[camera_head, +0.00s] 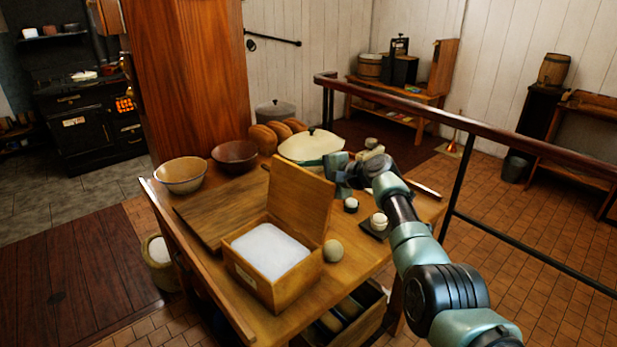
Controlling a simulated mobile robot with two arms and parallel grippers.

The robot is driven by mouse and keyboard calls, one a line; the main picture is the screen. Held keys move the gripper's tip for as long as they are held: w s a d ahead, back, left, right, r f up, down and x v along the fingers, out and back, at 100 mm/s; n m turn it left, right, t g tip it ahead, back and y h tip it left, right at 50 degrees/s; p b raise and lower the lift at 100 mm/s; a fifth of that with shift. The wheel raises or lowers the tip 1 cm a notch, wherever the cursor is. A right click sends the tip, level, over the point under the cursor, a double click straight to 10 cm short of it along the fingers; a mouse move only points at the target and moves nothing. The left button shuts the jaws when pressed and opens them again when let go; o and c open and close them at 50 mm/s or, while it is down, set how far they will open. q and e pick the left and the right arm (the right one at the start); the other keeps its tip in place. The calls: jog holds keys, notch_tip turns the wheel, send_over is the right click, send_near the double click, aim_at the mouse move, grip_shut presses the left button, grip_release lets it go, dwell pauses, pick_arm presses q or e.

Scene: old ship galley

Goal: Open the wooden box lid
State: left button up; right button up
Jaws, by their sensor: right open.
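The wooden box (283,292) stands on the near part of the wooden table. Its lid (299,199) is raised and stands roughly upright at the back of the box. The inside is filled with something white (267,250). My right gripper (339,178) is open, just to the right of the lid's upper right edge. I cannot tell whether it touches the lid. The fingers are partly hidden by the lid. My left gripper is not in view.
A cutting board (212,212) lies behind the box, with two bowls (181,175) beyond it. A round ball-like item (333,250) sits right of the box. A white lidded dish (311,146) and loaves (264,138) are at the back. A railing (470,121) runs along the right.

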jog(key=shift+s, duration=0.1)
jog(key=shift+s+d+r, duration=0.1)
jog(key=shift+s+d, duration=0.2)
jog(key=shift+d, duration=0.1)
jog(key=v, duration=0.6)
jog(key=shift+s+d+r, duration=0.15)
jog(key=shift+s+d, duration=0.05)
jog(key=shift+s, duration=0.05)
